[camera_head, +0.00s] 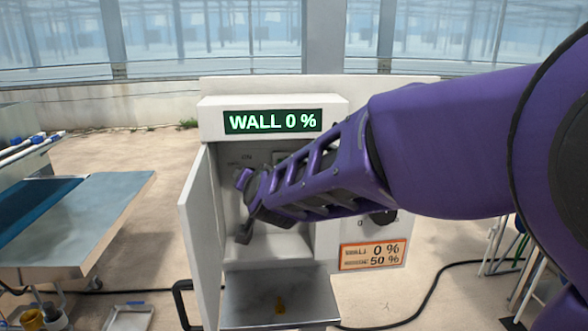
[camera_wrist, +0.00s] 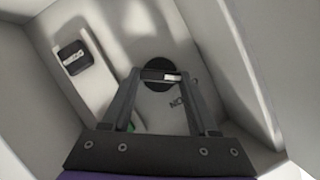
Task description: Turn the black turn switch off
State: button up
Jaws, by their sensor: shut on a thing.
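The black turn switch (camera_wrist: 155,86) is a round knob on the inner back wall of the white cabinet (camera_head: 330,90), with a pale mark on its bar. My gripper (camera_wrist: 160,75) reaches in, and its two fingers stand on either side of the switch's bar, closed on it. In the head view my gripper (camera_head: 247,208) and arm cover the switch. I cannot read the other label clearly.
The cabinet's door (camera_head: 200,235) stands open on the left. A green display (camera_head: 272,121) reads "WALL 0 %". An orange-edged sticker (camera_head: 372,254) reads 0 % and 50 %. Another black control (camera_wrist: 72,58) sits on a pale strip. A tray (camera_head: 250,310) lies below.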

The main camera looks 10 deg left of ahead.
jog(key=shift+r+n+p, duration=0.1)
jog(key=shift+n+p, duration=0.2)
jog(key=shift+p, duration=0.35)
jog(key=o, duration=1.4)
